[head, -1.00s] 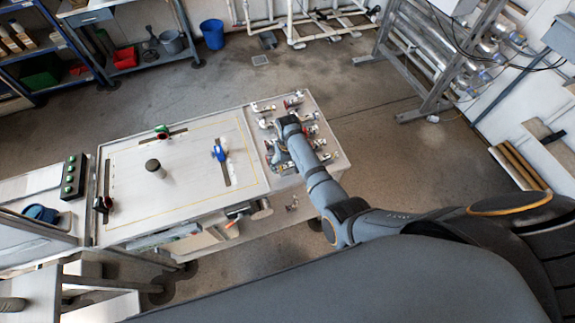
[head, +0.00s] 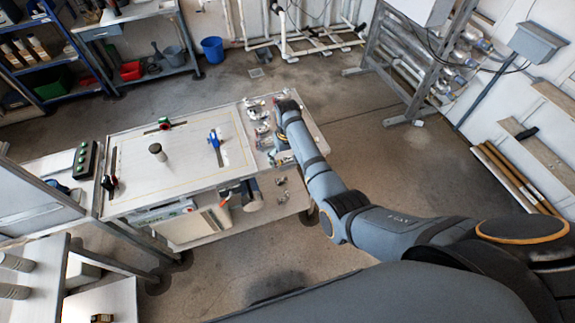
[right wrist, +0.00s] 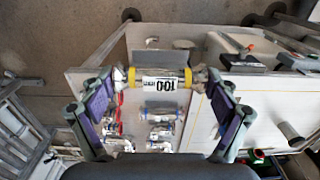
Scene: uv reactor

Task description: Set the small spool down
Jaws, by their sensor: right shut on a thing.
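The small spool (right wrist: 162,82) is a short metal pipe piece with yellow bands and a white label reading "100". In the right wrist view it lies crosswise between the fingers of my right gripper (right wrist: 160,79), which is shut on its two ends. Behind it is the pale end of the table (right wrist: 90,82); I cannot tell the gap between spool and table. In the head view my right arm reaches over the right end of the table (head: 130,205), and its wrist and forearm hide most of the gripper and spool. My left gripper is not in view.
Several similar metal fittings (right wrist: 160,133) lie at the table's end close to the spool. A blue-handled clamp (head: 214,139), a dark knob (head: 157,150) and a green clamp (head: 164,123) are on the panel to the left. The panel between them is mostly bare.

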